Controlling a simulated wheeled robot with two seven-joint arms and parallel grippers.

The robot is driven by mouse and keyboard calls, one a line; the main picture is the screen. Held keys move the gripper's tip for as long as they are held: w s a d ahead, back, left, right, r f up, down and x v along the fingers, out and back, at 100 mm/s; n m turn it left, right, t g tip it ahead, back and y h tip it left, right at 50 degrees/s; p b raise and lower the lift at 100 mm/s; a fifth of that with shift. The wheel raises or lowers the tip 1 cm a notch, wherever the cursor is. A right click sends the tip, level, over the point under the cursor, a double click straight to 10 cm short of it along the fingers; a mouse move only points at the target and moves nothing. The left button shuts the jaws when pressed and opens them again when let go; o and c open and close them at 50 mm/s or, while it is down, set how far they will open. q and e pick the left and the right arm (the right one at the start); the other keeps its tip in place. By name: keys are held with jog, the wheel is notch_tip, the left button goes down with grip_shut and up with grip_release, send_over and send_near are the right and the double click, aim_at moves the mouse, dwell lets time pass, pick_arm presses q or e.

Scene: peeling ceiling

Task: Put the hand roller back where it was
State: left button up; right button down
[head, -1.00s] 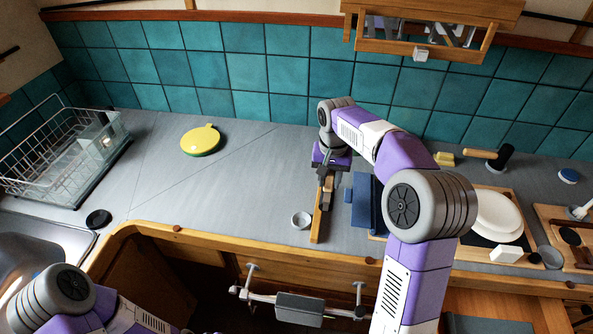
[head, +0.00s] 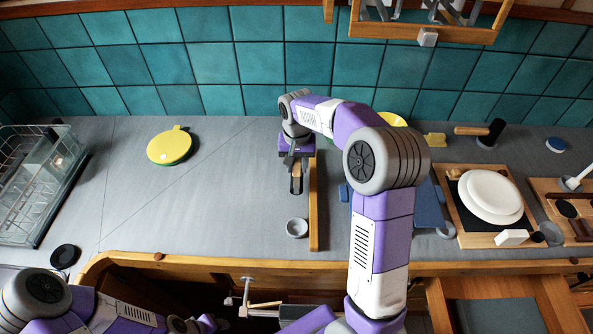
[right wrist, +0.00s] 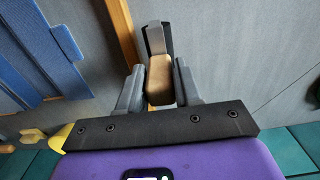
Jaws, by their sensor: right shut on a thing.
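My right gripper (head: 296,160) is shut on what looks to be the hand roller (head: 296,178), with a tan handle and a grey and dark end. In the right wrist view the fingers (right wrist: 158,88) pinch the tan handle (right wrist: 159,78), and its end (right wrist: 155,38) points away from the gripper. In the head view it is just left of a wooden strip (head: 317,205) and behind a small grey cup (head: 297,228). I cannot tell whether it touches the counter.
The grey counter (head: 220,195) is clear to the left of the roller. A yellow-green lidded dish (head: 170,146) and a wire rack (head: 40,185) lie further left. A blue rack (right wrist: 35,50), a board (head: 463,215) with white plates (head: 490,196) and a mallet (head: 490,132) are right.

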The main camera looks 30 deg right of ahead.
jog(key=shift+w+f, duration=0.1)
jog(key=shift+f, duration=1.15)
jog(key=shift+f, duration=0.2)
jog(key=c, duration=0.8)
grip_release()
jog(key=shift+r, duration=0.1)
notch_tip(320, 180, up, 12)
jog(key=shift+r+p, duration=0.15)
jog(key=shift+p, duration=0.75)
